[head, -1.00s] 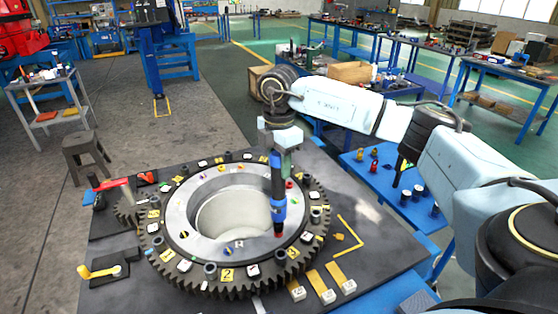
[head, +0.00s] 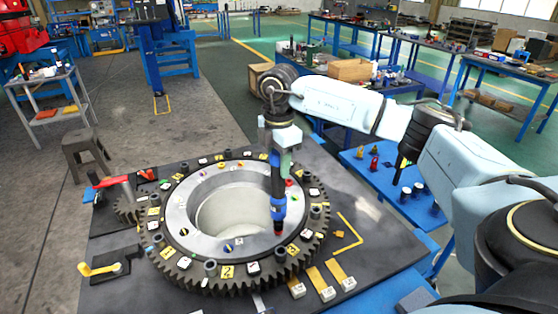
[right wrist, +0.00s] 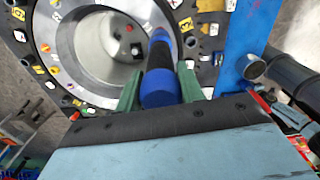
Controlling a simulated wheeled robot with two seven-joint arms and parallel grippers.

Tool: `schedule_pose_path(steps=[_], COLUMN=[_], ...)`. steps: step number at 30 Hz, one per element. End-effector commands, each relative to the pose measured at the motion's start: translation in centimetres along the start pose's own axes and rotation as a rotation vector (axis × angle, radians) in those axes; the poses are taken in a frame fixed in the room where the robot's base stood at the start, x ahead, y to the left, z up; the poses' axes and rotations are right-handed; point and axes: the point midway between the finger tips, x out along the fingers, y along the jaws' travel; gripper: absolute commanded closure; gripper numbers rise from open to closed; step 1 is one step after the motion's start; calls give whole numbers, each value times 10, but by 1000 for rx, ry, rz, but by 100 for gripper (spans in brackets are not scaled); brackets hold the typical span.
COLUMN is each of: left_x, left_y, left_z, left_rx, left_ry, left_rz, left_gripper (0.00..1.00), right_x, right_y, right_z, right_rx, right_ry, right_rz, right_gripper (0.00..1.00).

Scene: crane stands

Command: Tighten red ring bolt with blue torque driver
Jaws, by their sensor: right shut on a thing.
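The blue torque driver (head: 277,192) hangs upright from my right gripper (head: 279,160), with its blue-and-black body over the ring. In the right wrist view the driver (right wrist: 160,80) sits between the green fingers (right wrist: 160,90), which are shut on it. Its lower end meets a red bolt (head: 278,226) on the right front part of the steel ring (head: 185,235); I cannot tell whether the tip is seated. Another red spot (head: 289,183) shows on the ring's far right. My left gripper is not in view.
The toothed gear ring (head: 215,282) with numbered yellow and white tags surrounds the steel ring on a dark table (head: 375,250). A red-handled crank (head: 110,182) and a yellow handle (head: 98,269) are at left. A blue side table (head: 395,190) holds several small parts.

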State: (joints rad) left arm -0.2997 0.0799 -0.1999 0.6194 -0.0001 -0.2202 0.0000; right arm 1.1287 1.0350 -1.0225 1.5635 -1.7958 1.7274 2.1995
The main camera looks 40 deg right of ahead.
Motion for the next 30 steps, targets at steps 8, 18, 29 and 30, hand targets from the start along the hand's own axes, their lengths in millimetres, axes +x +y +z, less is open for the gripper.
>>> schedule_pose_path(steps=[8, 18, 29, 30], left_x=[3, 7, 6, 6], left_y=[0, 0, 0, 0], left_z=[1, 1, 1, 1], left_rx=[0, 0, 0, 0], left_ry=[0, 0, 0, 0], left_rz=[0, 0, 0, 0], left_gripper=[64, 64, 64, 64], right_x=[4, 10, 11, 11], right_y=[1, 1, 1, 1], right_z=[0, 0, 0, 0], right_rx=[0, 0, 0, 0], right_ry=[2, 2, 2, 2], right_rz=[4, 4, 5, 5], right_gripper=[100, 100, 100, 100])
